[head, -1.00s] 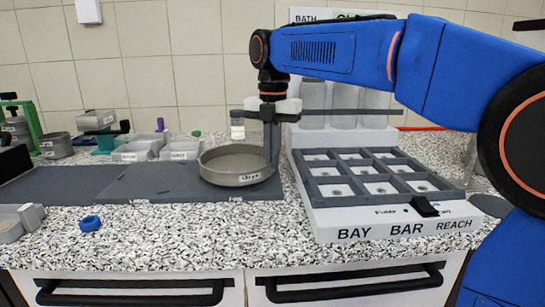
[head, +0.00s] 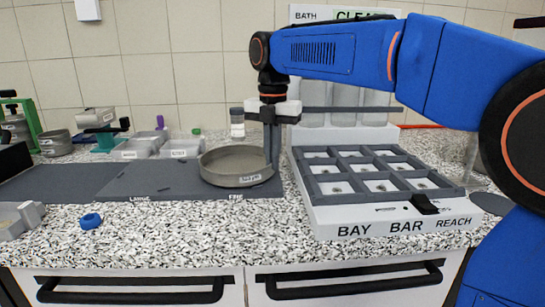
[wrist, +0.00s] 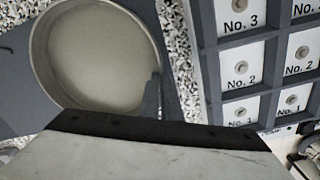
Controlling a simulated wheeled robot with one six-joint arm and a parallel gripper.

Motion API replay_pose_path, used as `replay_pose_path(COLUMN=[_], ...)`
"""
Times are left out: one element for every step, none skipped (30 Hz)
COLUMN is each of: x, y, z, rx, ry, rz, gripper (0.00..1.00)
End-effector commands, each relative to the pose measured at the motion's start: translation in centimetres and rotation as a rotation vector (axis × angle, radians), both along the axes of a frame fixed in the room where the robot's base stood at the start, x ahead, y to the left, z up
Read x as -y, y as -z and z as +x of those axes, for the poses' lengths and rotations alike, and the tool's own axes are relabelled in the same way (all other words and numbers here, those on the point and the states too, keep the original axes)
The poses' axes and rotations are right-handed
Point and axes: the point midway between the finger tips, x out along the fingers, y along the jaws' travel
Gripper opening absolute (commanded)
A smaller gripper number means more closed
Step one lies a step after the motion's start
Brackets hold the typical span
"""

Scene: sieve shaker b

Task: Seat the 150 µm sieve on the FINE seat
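The 150 µm sieve (head: 222,178), a round, shallow metal pan with a label on its front, is level at the right end of the dark mat (head: 150,181), behind the FINE marking (head: 236,197). I cannot tell whether it rests on the mat or hangs just above. My gripper (head: 271,160) points straight down at the sieve's right rim and is shut on it. In the wrist view, the sieve (wrist: 37,50) fills the upper left, with a dark finger (wrist: 151,98) at its rim; the other finger is not clear. The seat under the sieve is hidden.
A white rack with numbered compartments (head: 330,217) stands close on the right. White trays (head: 180,147), a jar (head: 237,122) and a green stand (head: 22,125) are behind and left. A blue ring (head: 91,220) lies in front. The mat left of the sieve is mostly clear.

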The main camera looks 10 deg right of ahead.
Motion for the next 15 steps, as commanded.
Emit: replay_pose_path(x=[0.0,0.0,0.0,0.0,0.0,-0.01,-0.01,-0.01,-0.01,-0.01,-0.01,-0.01,-0.01,-0.01,-0.01], y=[0.04,0.08,0.09,0.09,0.09,0.09,0.08,0.08,0.08,0.08,0.08,0.08,0.08,0.08,0.08], z=[-0.01,-0.01,-0.01,-0.01,-0.01,0.0,0.0,0.0,0.0,0.0,0.0,0.0,0.0,0.0,0.0], rx=[0.0,0.0,0.0,0.001,0.001,0.001,0.001,0.001,0.001,0.001,0.001,0.001,0.001,0.001,0.001], ry=[0.0,0.0,0.0,0.0,0.0,0.0,0.0,0.0,0.0,0.0,0.0,0.0,0.0,0.0,0.0], rz=[0.001,0.001,0.001,0.0,0.0,0.0,0.0,0.0,0.0,0.0,0.0,0.0,0.0,0.0,0.0], gripper=[0.0,0.0,0.0,0.0,0.0,0.0,0.0,0.0,0.0,0.0,0.0,0.11,0.18,0.25,0.26])
